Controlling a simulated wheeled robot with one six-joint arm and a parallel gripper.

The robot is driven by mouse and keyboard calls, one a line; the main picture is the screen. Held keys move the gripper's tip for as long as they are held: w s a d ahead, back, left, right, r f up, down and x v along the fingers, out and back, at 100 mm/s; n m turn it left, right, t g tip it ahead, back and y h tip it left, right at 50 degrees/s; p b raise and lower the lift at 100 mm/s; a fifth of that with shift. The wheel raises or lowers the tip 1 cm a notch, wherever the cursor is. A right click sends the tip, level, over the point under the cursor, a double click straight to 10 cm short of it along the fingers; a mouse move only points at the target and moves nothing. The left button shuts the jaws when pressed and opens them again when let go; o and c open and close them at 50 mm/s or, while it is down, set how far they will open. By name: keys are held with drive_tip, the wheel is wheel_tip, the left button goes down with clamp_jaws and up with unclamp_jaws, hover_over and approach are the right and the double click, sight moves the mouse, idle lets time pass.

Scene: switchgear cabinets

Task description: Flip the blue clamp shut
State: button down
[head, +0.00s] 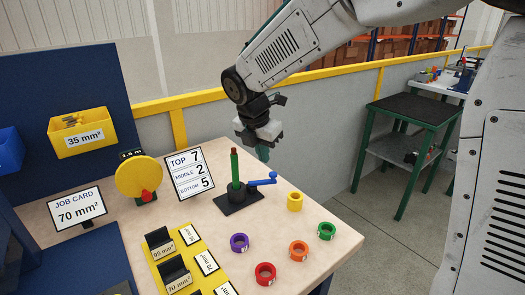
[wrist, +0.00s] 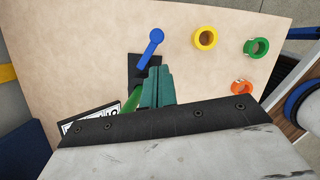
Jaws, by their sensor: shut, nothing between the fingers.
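The blue clamp (head: 262,181) is a lever with a round knob at its end. It sticks out to the right from the black base (head: 240,203), beside an upright green post (head: 235,168) with a reddish tip. In the wrist view the blue clamp (wrist: 150,48) extends up and right from the base, just beyond the fingertips. My gripper (head: 263,153) is shut and empty, above and behind the post and clamp, pointing down. Its green fingers (wrist: 156,88) are together in the wrist view and hide part of the base. I see no contact with the clamp.
Yellow (head: 295,201), green (head: 326,231), orange (head: 299,251), red (head: 265,274) and purple (head: 239,243) rings lie on the table (head: 210,220). A number sign (head: 189,174) and a yellow disc (head: 138,177) stand left of the post. A yellow rack (head: 183,262) is in front.

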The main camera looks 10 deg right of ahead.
drive_tip(key=x, duration=0.7)
drive_tip(key=shift+d+f, duration=0.1)
drive_tip(key=shift+w, duration=0.1)
